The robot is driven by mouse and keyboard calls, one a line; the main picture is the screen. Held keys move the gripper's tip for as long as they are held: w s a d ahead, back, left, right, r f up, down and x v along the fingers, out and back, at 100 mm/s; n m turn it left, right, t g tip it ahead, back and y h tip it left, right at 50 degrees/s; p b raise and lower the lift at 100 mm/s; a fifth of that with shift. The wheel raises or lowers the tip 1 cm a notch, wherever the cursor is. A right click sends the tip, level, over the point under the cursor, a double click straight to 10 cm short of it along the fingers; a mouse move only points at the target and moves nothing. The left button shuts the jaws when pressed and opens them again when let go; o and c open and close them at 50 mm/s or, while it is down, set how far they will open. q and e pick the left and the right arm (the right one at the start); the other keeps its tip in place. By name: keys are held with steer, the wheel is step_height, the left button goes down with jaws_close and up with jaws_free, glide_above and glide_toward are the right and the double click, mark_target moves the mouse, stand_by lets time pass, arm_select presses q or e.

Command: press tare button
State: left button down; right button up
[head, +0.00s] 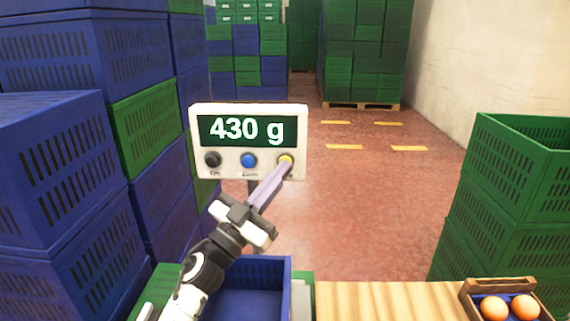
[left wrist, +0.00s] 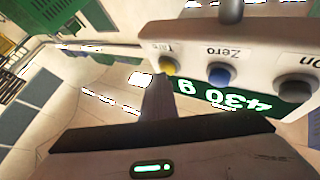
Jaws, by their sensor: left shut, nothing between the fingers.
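The scale's white display panel (head: 249,172) reads 430 g and has a black, a blue (head: 249,160) and a yellow button (head: 285,159) in a row. In the left wrist view the panel appears upside down; its yellow button (left wrist: 167,66) is labelled Tare and the blue one Zero. My left gripper (head: 285,170) is shut and empty. Its fingertips are at the yellow button and cover its lower part in the head view. In the left wrist view the fingertips (left wrist: 159,82) end right by that button; I cannot tell whether they touch it.
A blue crate (head: 281,291) stands below the panel. Blue and green crates (head: 50,150) are stacked close at left, and green crates (head: 510,200) at right. The floor behind is open.

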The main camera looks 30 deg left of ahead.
arm_select(q)
steer(key=shift+s+d+p, duration=0.3)
steer(key=shift+s+d, duration=0.05)
steer(key=shift+s, duration=0.4)
steer(key=shift+s, duration=0.1)
steer(key=s, duration=0.1)
steer(key=s+d+p, duration=0.1)
steer(key=s, duration=0.1)
steer(key=s+d, duration=0.1)
steer(key=shift+s+d, duration=0.1)
steer(key=shift+s, duration=0.05)
stand_by(0.6)
